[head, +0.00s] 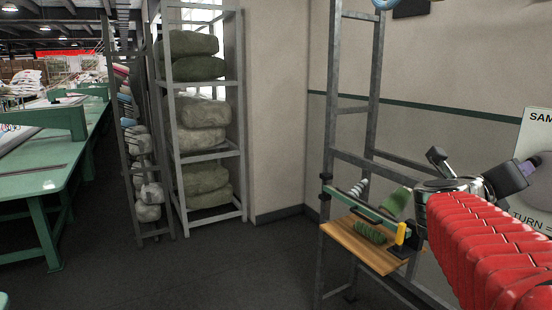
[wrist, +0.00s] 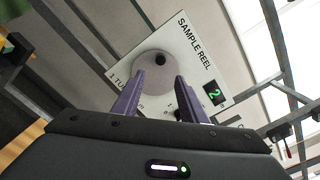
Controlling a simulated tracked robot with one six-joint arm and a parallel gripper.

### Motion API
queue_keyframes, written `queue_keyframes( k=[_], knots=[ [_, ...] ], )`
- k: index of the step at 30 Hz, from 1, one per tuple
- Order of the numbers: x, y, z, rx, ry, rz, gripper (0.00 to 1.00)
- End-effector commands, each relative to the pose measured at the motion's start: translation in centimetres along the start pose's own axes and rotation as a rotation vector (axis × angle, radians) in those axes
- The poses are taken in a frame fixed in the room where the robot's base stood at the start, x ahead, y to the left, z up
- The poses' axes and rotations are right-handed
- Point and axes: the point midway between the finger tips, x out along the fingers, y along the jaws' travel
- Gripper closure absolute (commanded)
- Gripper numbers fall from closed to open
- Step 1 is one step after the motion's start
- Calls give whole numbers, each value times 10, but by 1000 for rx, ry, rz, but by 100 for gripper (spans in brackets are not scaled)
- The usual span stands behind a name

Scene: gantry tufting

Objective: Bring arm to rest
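My red arm reaches in from the lower right of the head view. My gripper (wrist: 160,78) shows two purple fingers standing apart with nothing between them, so it is open and empty. In the head view its purple end (head: 531,166) is beside a white sign panel (head: 537,125), partly cut off by the right edge. In the wrist view that panel reads SAMPLE REEL.
A metal frame (head: 327,140) holds a wooden shelf (head: 351,245) with a green brush-like piece (head: 371,233) and a yellow-handled tool (head: 400,235), left of my arm. A rack (head: 241,150) of wrapped bundles and green tables (head: 30,185) stand at left. The middle floor is clear.

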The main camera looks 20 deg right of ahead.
Motion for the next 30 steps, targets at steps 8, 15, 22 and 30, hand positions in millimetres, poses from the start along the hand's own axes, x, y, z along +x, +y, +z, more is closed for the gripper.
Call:
queue_keyframes(
  k=[8, 15, 22, 30],
  knots=[
    [0, 15, 11, -110, -46, 56, 61],
    [-18, 78, 40, -472, -272, 234, 61],
    [-72, 148, 52, -864, -558, 399, 61],
    [-172, 222, 30, -1322, -948, 574, 61]
  ],
)
